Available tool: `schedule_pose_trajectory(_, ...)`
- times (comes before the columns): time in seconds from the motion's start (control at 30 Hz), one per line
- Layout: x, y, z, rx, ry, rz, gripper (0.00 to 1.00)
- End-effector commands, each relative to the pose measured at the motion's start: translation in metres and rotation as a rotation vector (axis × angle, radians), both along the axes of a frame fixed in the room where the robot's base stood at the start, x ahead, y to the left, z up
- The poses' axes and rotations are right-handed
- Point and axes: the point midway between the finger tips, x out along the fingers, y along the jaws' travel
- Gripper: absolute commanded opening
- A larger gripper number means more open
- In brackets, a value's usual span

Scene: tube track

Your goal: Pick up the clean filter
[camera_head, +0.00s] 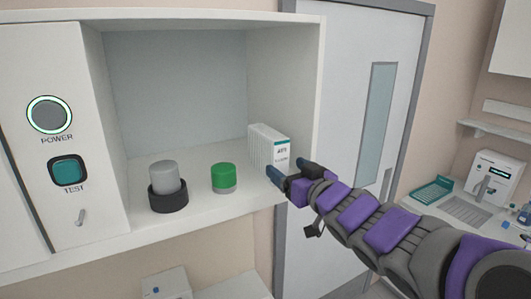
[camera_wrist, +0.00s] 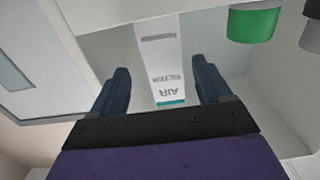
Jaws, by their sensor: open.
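The clean filter (camera_head: 268,148) is a white, ribbed box with a teal stripe and dark lettering. It stands upright at the right end of the open shelf compartment, near the right wall. In the wrist view the filter (camera_wrist: 161,66) shows "AIR FILTER" lettering upside down, and it lies between the lines of my two fingers. My gripper (camera_head: 290,172) is open at the front of the compartment, just in front of the filter's lower face. In the wrist view the gripper (camera_wrist: 160,88) has one dark blue finger on each side. I cannot tell how deep the filter sits between them.
A green-capped container (camera_head: 223,177) and a grey cylinder in a black ring (camera_head: 167,184) stand left of the filter on the shelf. A panel with POWER (camera_head: 50,115) and TEST (camera_head: 67,171) buttons is at far left. A door (camera_head: 350,120) stands behind my arm.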

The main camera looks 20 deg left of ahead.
Motion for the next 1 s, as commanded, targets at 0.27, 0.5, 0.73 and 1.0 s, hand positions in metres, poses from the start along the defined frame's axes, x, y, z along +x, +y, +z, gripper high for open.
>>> schedule_pose_trajectory(0.27,0.020,0.020,0.002,0.003,-0.001,0.001,0.78)
schedule_pose_trajectory(0.5,0.024,0.031,0.000,-0.001,0.001,0.001,0.78)
schedule_pose_trajectory(0.73,0.039,0.058,0.002,-0.001,-0.001,0.002,0.78)
schedule_pose_trajectory(1.0,0.050,0.070,0.000,-0.001,0.001,0.001,0.78)
